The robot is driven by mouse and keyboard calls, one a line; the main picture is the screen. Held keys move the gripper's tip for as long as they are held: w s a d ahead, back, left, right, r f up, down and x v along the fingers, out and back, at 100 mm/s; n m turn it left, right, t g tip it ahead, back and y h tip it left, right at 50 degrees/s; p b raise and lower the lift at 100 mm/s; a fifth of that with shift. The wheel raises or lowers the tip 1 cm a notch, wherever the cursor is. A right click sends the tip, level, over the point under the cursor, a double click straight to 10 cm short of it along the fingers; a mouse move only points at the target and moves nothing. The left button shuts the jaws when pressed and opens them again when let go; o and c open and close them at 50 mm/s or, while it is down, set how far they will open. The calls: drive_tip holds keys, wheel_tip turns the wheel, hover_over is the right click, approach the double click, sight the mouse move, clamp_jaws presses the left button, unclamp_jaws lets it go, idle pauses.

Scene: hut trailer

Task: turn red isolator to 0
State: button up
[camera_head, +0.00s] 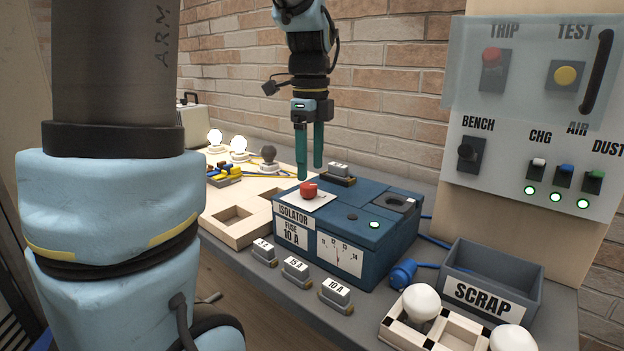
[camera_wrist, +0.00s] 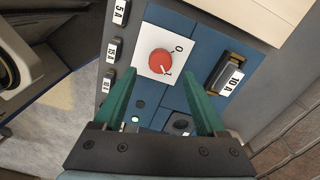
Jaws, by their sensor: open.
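The red isolator knob (camera_head: 308,189) sits on a white plate on top of the blue box (camera_head: 375,215) marked ISOLATOR, FUSE 10 A. In the wrist view the red knob (camera_wrist: 161,62) has marks that look like 0 and 1 beside it on the white plate (camera_wrist: 150,43). A pale mark on the knob seems to face the 1 side, but it is too small to be sure. My gripper (camera_head: 310,170) points down above the knob, open and empty, its green fingers apart from it. In the wrist view the gripper (camera_wrist: 158,80) has its fingertips spread to either side, just short of the knob.
Fuses marked 5 A, 15 A and 10 A (camera_head: 336,294) stand along the box's front. Another fuse (camera_head: 340,172) is behind the knob. A grey SCRAP bin (camera_head: 520,268) and a switch panel (camera_head: 535,140) are right. Bulbs (camera_head: 238,146) stand at back left.

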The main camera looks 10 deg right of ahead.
sight(310, 185)
drive_tip(key=shift+f, duration=2.15)
clamp_jaws()
